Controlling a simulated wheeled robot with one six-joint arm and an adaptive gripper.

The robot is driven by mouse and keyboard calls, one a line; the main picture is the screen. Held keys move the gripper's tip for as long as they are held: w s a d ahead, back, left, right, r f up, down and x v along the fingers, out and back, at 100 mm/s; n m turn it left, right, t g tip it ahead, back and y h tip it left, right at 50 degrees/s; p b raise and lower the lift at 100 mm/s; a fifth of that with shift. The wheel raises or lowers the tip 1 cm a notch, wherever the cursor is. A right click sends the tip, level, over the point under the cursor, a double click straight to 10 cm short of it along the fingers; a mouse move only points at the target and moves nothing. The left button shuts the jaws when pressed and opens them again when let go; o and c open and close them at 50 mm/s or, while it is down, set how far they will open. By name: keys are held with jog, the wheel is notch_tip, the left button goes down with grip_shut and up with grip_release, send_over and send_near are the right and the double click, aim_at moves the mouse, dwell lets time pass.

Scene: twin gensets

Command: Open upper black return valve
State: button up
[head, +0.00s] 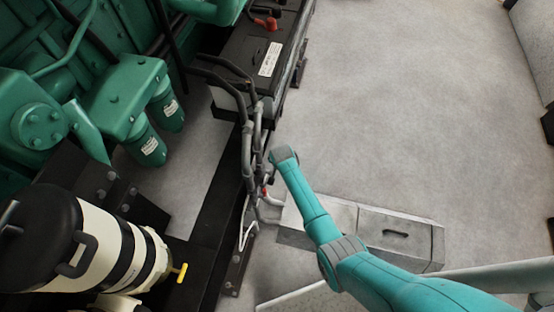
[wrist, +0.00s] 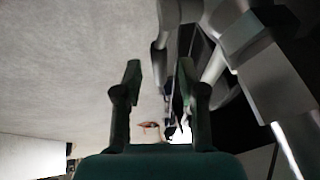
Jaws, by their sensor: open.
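My gripper (wrist: 159,68) is open in the wrist view, with its two dark green fingers apart and nothing clearly held between them. In the head view my arm reaches in from the lower right and ends beside grey pipes (head: 248,145); the gripper itself is not clear there. The pipes also show in the wrist view (wrist: 217,62), right of the fingers. A small red part (head: 265,191) sits low by the pipes, just below the arm's end. A red part shows between the fingers in the wrist view (wrist: 149,125). I cannot make out the black return valve for certain.
A green engine (head: 120,90) fills the left, with a cream-and-black cylinder (head: 105,245) below it. A black battery box (head: 262,55) stands behind the pipes. A grey metal box (head: 395,235) lies on the floor under my arm. The floor (head: 410,100) at right is clear.

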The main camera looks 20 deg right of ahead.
grip_shut()
jog(key=shift+s+a, duration=0.1)
jog(key=shift+s, duration=0.05)
jog(key=shift+r+t+h, duration=0.35)
jog(key=shift+t+h, duration=0.15)
jog(key=shift+t, duration=0.1)
